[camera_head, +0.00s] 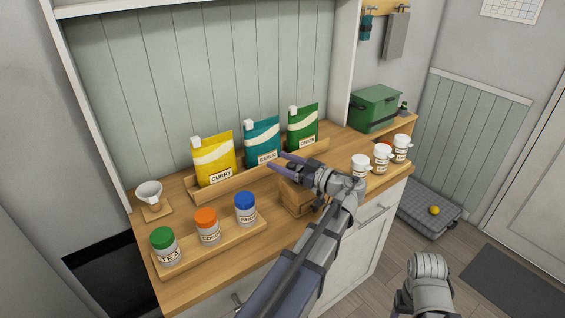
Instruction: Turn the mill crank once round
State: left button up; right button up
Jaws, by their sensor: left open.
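A small wooden mill (294,198) stands on the wooden counter, partly hidden behind my left gripper and forearm. Its crank cannot be made out clearly; my gripper and wrist cover the mill's top and right side. My left gripper (284,163) is open, its two fingers pointing left above the mill. Nothing shows between the fingers. Whether the gripper touches the mill cannot be told. My right gripper is out of view; only a grey part of my other arm shows at the bottom right.
A wooden tray (215,254) holds green-, orange- and blue-lidded jars at the front. Yellow (213,158), teal (262,138) and green (303,124) pouches stand behind.

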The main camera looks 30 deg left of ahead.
pick_arm(q)
grip_shut()
dwell(0.5)
dwell(0.9)
